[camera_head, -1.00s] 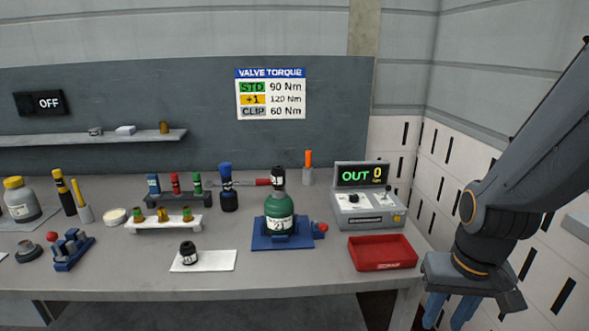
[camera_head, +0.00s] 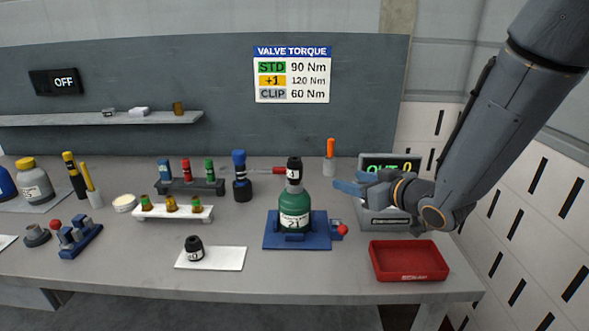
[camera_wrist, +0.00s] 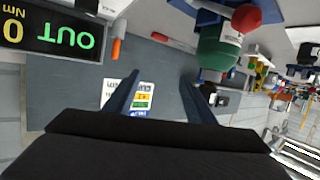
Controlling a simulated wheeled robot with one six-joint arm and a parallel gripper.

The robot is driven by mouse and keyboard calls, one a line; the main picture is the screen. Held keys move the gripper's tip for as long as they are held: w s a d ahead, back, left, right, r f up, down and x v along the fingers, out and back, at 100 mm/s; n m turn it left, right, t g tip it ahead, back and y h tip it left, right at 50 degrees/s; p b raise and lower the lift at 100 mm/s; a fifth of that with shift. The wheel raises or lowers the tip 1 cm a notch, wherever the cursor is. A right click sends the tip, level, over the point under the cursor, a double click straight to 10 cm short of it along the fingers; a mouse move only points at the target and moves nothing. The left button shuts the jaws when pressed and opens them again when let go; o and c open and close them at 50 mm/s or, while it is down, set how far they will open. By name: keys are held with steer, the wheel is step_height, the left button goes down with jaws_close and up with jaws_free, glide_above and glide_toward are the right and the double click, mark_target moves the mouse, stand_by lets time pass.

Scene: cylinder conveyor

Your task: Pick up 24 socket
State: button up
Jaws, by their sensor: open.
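A black socket-like cylinder with a white label (camera_head: 194,248) stands upright on a white mat (camera_head: 228,258) at the front middle of the bench. Another black piece with a white label (camera_head: 293,170) sits on top of the green bottle (camera_head: 294,208), which stands in a blue holder (camera_head: 322,236). I cannot read for certain which label says 24. My gripper (camera_head: 347,188) is open and empty, to the right of the green bottle and in front of the torque display. In the wrist view its fingers (camera_wrist: 160,92) are apart, with the green bottle (camera_wrist: 218,52) beyond them.
A dark rack (camera_head: 205,188) with blue, red and green-topped pieces stands behind a white rack (camera_head: 150,213) of brass fittings. A red tray (camera_head: 408,274) lies at the front right. A blue-topped dark piece (camera_head: 240,190) stands left of the bottle. Bench space between mat and holder is clear.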

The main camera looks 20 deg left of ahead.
mark_target(301, 165)
steer(key=s+a+r+n+g+y, duration=0.1)
steer(key=a+y, duration=0.1)
steer(key=a, duration=0.1)
steer(key=s+a+r+n+g+y, duration=0.1)
steer(key=a+y, duration=0.1)
steer(key=s+a+r+n+y, duration=0.1)
steer(key=s+a+r+y, duration=0.1)
steer(key=a, duration=0.1)
steer(key=shift+s+a+g, duration=0.1)
steer(key=shift+a+g, duration=0.2)
steer(key=shift+g, duration=0.1)
steer(key=p+x, duration=0.1)
steer(key=x, duration=0.2)
steer(key=p+x, duration=0.2)
steer(key=x, duration=0.2)
steer(key=shift+a+f+p, duration=0.1)
steer(key=shift+f+p, duration=0.15)
steer(key=shift+p, duration=0.05)
steer(key=c, duration=1.2)
steer(key=shift+r, duration=0.1)
